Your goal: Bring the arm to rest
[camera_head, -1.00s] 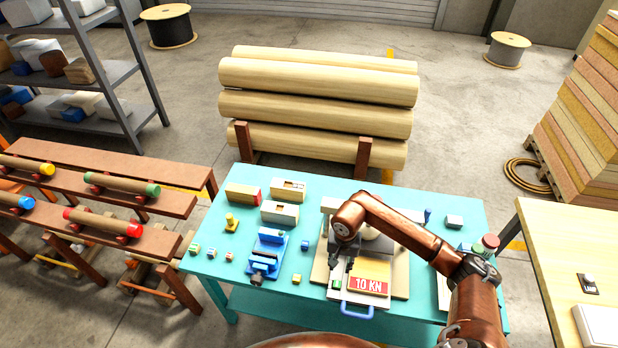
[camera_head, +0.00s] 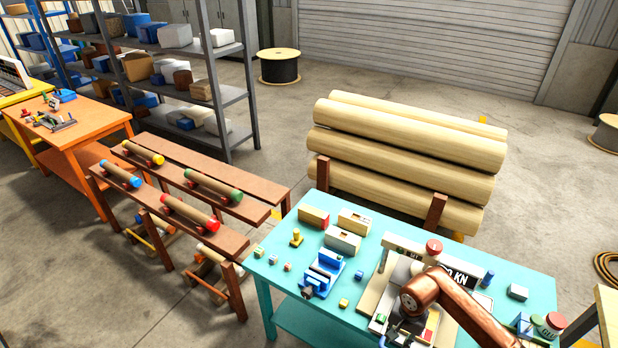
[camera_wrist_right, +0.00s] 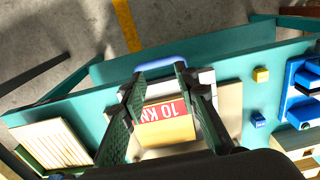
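My right arm comes in at the lower right of the head view, its copper link crossing the press (camera_head: 372,298) on the teal table (camera_head: 285,262). The right gripper shows clearly in the wrist view (camera_wrist_right: 160,76): its two dark fingers stand apart with nothing between them. In the head view the fingers are mostly hidden behind the wrist at the bottom edge. My left gripper is not in view.
A blue vise (camera_head: 323,272), wooden blocks (camera_head: 342,240) and small cubes stand left of the press. A red-capped can (camera_head: 553,325) is at the table's right corner. Logs (camera_head: 405,155) lie behind; a brown roller rack (camera_head: 165,190) stands left.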

